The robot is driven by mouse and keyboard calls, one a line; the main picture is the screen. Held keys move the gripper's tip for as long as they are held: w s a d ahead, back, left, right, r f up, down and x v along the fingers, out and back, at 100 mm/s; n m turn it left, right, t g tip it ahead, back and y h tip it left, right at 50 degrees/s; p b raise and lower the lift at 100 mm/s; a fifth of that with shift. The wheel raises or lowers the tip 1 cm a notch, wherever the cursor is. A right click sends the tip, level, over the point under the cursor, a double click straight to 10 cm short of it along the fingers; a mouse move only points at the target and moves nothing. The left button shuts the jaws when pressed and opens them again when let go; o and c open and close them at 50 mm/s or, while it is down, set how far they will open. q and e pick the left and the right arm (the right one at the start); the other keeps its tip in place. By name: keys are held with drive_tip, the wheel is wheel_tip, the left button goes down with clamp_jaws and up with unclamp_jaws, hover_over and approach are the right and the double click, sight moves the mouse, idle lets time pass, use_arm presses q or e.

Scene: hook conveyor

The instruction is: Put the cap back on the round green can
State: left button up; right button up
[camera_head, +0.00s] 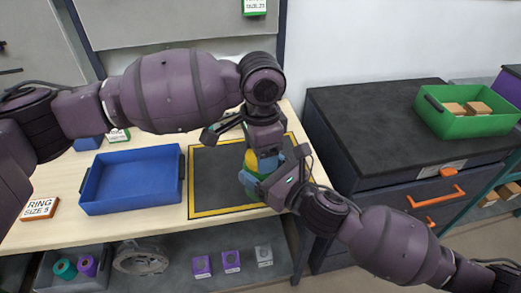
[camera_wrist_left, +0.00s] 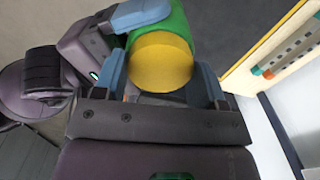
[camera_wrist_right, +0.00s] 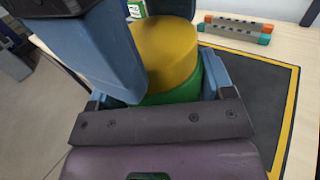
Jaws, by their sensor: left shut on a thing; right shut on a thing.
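The round green can (camera_wrist_right: 170,95) stands over the black mat and my right gripper (camera_head: 262,180) is shut around its side. The yellow cap (camera_head: 251,160) sits at the top of the can; in the left wrist view the cap (camera_wrist_left: 160,62) covers the can's (camera_wrist_left: 172,20) near end. My left gripper (camera_head: 268,150) comes from above and is shut on the cap. In the right wrist view the cap (camera_wrist_right: 166,50) touches or nearly touches the green rim; whether it is fully seated cannot be told. Arm parts hide much of both in the head view.
A black mat with a yellow border (camera_head: 205,213) lies under the can. A dark cabinet with a green crate (camera_head: 468,125) stands at right. A grey bar with coloured ends (camera_wrist_right: 237,28) lies behind the mat.

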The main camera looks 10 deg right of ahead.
use_arm(q)
drive_tip(key=o, duration=1)
drive_tip(key=shift+r, duration=0.15)
drive_tip(key=shift+r, duration=2.15)
drive_tip(key=shift+c, duration=0.2)
